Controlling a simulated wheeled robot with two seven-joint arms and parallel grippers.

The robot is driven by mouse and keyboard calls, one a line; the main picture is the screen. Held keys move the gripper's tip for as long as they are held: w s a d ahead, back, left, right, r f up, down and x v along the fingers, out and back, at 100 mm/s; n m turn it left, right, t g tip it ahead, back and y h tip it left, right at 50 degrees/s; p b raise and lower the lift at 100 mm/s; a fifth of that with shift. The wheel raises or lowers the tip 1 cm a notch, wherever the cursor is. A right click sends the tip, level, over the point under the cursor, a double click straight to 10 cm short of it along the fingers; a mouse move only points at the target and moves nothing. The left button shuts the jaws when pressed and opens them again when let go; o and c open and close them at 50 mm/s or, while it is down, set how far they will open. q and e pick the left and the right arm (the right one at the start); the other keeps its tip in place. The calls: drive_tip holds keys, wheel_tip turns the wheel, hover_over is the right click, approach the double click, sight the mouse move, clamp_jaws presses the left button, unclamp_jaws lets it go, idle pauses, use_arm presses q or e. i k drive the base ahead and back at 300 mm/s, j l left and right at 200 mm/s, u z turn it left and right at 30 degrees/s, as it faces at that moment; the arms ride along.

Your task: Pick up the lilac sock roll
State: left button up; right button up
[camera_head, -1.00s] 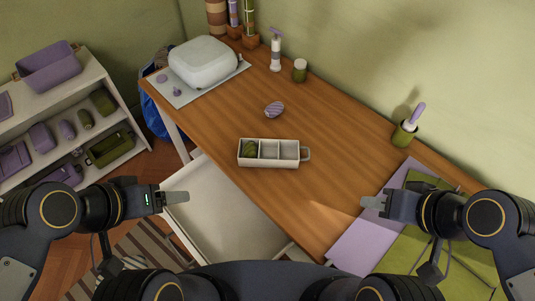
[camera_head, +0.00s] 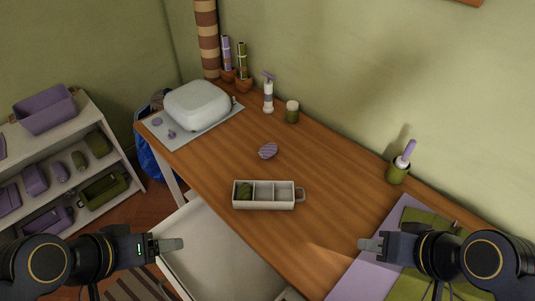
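The lilac sock roll (camera_head: 268,151), striped and oval, lies alone on the wooden desk, behind the white divided box. My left gripper (camera_head: 180,244) is at the lower left, over the open white drawer's edge, far from the roll. My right gripper (camera_head: 362,244) is at the lower right, in front of the lilac and green mats, also far from the roll. Both grippers look empty. Each is seen side-on, so the gap between the fingers does not show clearly.
The white box (camera_head: 283,206) with a handle holds a green roll (camera_head: 245,190) in its left compartment. A white case (camera_head: 197,104), a pump bottle (camera_head: 268,97), a green jar (camera_head: 292,113) and a green cup (camera_head: 397,173) stand farther back. The desk (camera_head: 330,170) around the sock roll is clear.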

sight(269, 149)
drive_tip(key=z, duration=0.4)
drive_tip(key=j+z, duration=0.1)
drive_tip(key=z, duration=0.25)
drive_tip(key=j+z, duration=0.1)
drive_tip(key=z, duration=0.7)
drive_tip(key=k+j+z, duration=0.1)
drive_tip(key=j+z, duration=0.25)
drive_tip(key=k+j+z, duration=0.2)
drive_tip(key=j+z, duration=0.15)
drive_tip(key=k+j+z, duration=0.2)
drive_tip(key=j+z, duration=0.2)
drive_tip(key=k+j+z, duration=0.45)
drive_tip(key=k+j, duration=0.3)
drive_tip(key=k, duration=0.15)
drive_tip(key=k+j, duration=0.35)
drive_tip(key=k, duration=0.25)
drive_tip(key=j+z, duration=0.05)
